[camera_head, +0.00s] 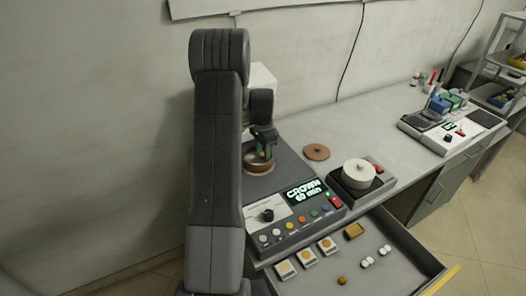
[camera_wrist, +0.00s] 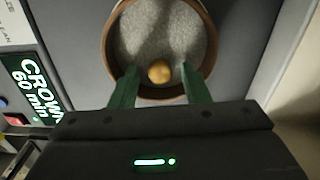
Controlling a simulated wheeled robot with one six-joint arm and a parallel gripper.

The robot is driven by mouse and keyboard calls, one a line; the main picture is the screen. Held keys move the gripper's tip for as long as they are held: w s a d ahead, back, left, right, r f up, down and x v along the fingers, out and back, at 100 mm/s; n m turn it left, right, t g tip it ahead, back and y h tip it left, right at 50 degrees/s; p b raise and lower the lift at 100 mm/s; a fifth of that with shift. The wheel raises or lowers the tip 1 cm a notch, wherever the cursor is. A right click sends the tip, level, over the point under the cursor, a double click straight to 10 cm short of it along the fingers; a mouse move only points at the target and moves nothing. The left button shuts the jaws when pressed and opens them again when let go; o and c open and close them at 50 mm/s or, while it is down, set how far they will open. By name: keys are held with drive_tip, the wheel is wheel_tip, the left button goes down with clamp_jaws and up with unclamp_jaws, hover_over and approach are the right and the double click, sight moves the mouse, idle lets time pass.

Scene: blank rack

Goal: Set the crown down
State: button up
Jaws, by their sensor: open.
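The crown, a small rounded gold piece (camera_wrist: 159,72), rests on grey granules inside a round brown-rimmed dish (camera_wrist: 109,50). My gripper (camera_wrist: 159,82) is open, with one green finger on each side of the crown; I cannot tell whether either finger touches it. In the head view my gripper (camera_head: 262,148) points down into the dish (camera_head: 258,167), which stands on a dark machine top. The crown is hard to make out there, behind the fingers.
The machine's panel (camera_head: 298,212) reads "CROWN 60 min". A brown disc (camera_head: 316,152) lies to the right, beside a white round lidded pot (camera_head: 359,173) on a dark device. An open drawer (camera_head: 432,262) in front holds several small pieces. The bench behind is mostly clear.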

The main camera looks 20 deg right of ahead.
sight(263, 154)
wheel_tip(263, 154, up, 12)
drive_tip(key=b, duration=0.1)
drive_tip(key=shift+b, duration=0.4)
